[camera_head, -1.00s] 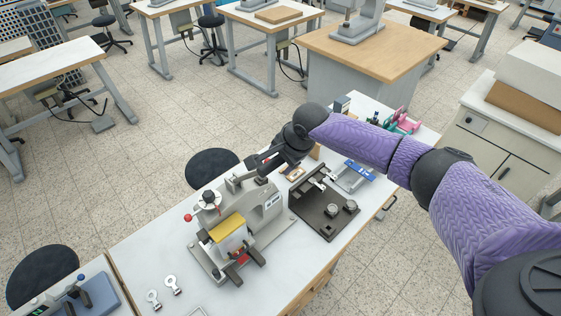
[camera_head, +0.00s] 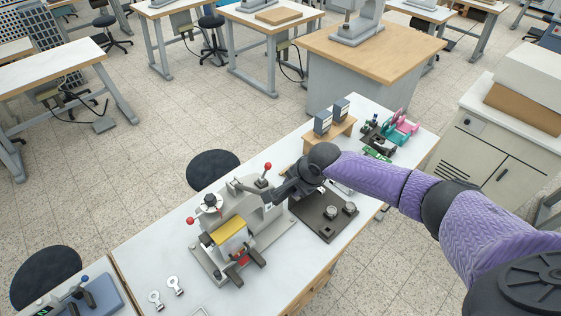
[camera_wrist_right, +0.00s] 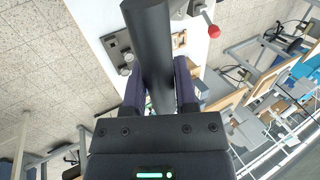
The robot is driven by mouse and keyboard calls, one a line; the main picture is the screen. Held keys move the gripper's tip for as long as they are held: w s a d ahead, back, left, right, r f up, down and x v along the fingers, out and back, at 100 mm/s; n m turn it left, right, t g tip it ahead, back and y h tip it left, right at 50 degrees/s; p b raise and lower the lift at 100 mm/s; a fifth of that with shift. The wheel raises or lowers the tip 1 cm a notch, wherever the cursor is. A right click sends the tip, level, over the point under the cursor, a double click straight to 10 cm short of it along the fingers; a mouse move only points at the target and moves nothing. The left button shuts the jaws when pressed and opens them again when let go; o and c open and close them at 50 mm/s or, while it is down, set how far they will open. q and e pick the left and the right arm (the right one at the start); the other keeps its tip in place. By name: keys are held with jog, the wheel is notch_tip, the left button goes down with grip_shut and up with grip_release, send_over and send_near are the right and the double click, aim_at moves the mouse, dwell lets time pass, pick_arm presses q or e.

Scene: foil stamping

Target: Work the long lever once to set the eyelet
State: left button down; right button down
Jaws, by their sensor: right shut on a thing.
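My right gripper (camera_head: 278,196) reaches in from the right, low beside the right side of a grey press (camera_head: 243,228) with a yellow block. In the right wrist view its two fingers (camera_wrist_right: 159,95) are shut on a thick, dark, round bar (camera_wrist_right: 148,35), which looks like the long lever's grip. In the head view the gripper covers the held part. A red-balled lever (camera_head: 266,168) stands just left of the gripper. I cannot make out the eyelet. My left gripper is not in view.
A black plate (camera_head: 318,226) with two round pieces lies right of the press. A wooden stand (camera_head: 332,136) with two grey boxes and some pink and green items (camera_head: 401,128) are behind. Two ring-ended metal pieces (camera_head: 174,285) lie on clear white tabletop at the front left.

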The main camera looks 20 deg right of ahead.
jog(key=s+f+b, duration=0.1)
jog(key=f+b, duration=0.4)
jog(key=f, duration=0.4)
jog(key=s+d+f+b, duration=0.1)
jog(key=s+f+b, duration=0.1)
jog(key=f+b, duration=0.3)
notch_tip(320, 180, down, 5)
jog(key=shift+s+d+r, duration=0.15)
jog(key=shift+s, duration=0.15)
